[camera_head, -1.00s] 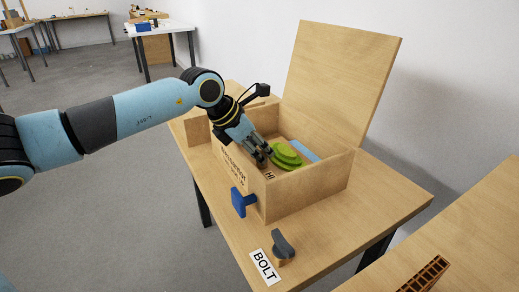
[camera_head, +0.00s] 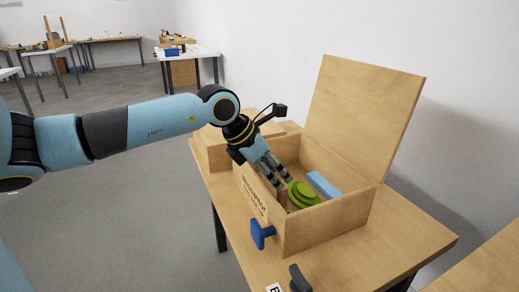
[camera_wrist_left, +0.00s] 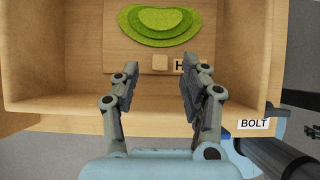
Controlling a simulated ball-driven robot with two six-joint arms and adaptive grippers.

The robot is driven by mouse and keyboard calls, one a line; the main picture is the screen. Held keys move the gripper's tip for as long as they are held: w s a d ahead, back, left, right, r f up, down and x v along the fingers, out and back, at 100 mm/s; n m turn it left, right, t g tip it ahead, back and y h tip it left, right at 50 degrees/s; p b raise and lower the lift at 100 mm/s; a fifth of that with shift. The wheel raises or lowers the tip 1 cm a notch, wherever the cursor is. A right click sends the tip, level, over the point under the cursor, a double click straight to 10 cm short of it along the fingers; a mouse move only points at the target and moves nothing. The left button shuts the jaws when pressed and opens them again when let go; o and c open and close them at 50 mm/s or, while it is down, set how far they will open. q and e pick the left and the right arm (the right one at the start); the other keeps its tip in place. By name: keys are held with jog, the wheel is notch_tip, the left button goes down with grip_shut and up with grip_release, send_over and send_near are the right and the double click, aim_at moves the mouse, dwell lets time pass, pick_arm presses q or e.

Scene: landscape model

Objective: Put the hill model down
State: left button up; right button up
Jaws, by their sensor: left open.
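The green hill model (camera_head: 303,194), made of stepped layers, is inside the open wooden box (camera_head: 330,220). In the left wrist view the hill model (camera_wrist_left: 160,22) is near the top of the picture, over a wooden board in the box. My left gripper (camera_head: 283,184) reaches down over the box's near left wall, beside the hill model. In the wrist view the left gripper's (camera_wrist_left: 160,68) fingers are spread with nothing between them, and a strip of board separates them from the hill. My right gripper is not in view.
A light blue block (camera_head: 323,184) lies behind the hill. The lid (camera_head: 370,115) stands open. A small wooden block (camera_wrist_left: 160,62) and a partly hidden label (camera_wrist_left: 190,67) sit before the hill. A blue handle (camera_head: 261,234) projects outside; a dark knob (camera_head: 298,278) is nearby.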

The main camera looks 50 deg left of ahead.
pick_arm(q)
jog(key=p+v, duration=0.4)
jog(key=v, duration=0.5)
